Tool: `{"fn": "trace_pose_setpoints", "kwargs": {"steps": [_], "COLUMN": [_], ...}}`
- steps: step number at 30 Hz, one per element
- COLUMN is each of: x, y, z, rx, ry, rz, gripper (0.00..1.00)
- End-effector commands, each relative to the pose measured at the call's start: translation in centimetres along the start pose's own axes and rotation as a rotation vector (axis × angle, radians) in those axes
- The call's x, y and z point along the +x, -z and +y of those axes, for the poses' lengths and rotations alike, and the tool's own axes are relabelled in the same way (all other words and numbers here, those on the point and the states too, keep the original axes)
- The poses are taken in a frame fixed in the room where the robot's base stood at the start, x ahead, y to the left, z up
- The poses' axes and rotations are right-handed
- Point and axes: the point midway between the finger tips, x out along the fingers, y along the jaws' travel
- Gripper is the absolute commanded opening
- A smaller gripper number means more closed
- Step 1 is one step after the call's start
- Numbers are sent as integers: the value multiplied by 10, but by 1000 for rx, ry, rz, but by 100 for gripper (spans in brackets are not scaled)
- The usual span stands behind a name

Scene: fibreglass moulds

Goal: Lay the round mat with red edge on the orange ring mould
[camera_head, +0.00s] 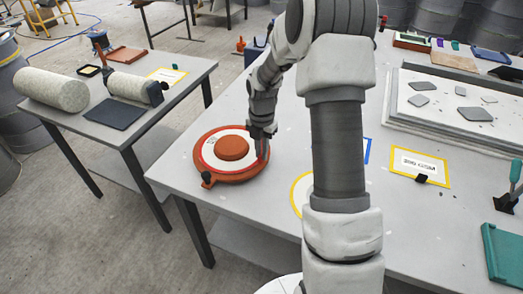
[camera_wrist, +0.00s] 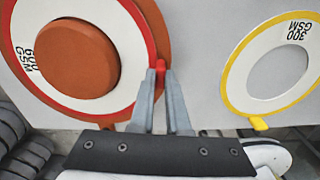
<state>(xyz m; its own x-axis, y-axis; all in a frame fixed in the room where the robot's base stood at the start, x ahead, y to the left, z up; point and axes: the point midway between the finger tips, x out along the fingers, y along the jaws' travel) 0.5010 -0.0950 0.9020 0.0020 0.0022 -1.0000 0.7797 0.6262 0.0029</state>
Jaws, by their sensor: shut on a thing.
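The orange ring mould (camera_head: 232,147) sits near the left corner of the larger table, with its raised round centre showing. The round mat with red edge (camera_head: 209,158) is a white ring marked 600 GSM, lying around that raised centre. In the wrist view the mat (camera_wrist: 22,50) encircles the orange centre (camera_wrist: 75,58), and orange rim shows outside its red edge on the right. My gripper (camera_head: 263,157) is at the mat's right side; its fingers (camera_wrist: 161,76) are shut on the mat's red tab. I cannot tell whether the mat rests fully flat.
A yellow-edged round mat marked 300 GSM (camera_wrist: 236,78) lies to the right, partly behind my arm in the head view (camera_head: 297,192). A yellow-framed card (camera_head: 418,165) and a large grey tray (camera_head: 395,118) are further right. A side table (camera_head: 150,122) with rolls stands left.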

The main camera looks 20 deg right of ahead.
Motion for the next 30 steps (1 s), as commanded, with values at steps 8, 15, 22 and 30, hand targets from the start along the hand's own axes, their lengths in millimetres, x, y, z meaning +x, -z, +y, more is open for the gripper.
{"fn": "trace_pose_setpoints", "kwargs": {"steps": [8,15,22,30], "x": [1,1,1,-19], "y": [0,0,0,0], "z": [0,0,0,1], "rx": [0,0,0,0], "ry": [0,0,0,-3], "rz": [0,0,0,-3], "gripper": [0,46,49,49]}}
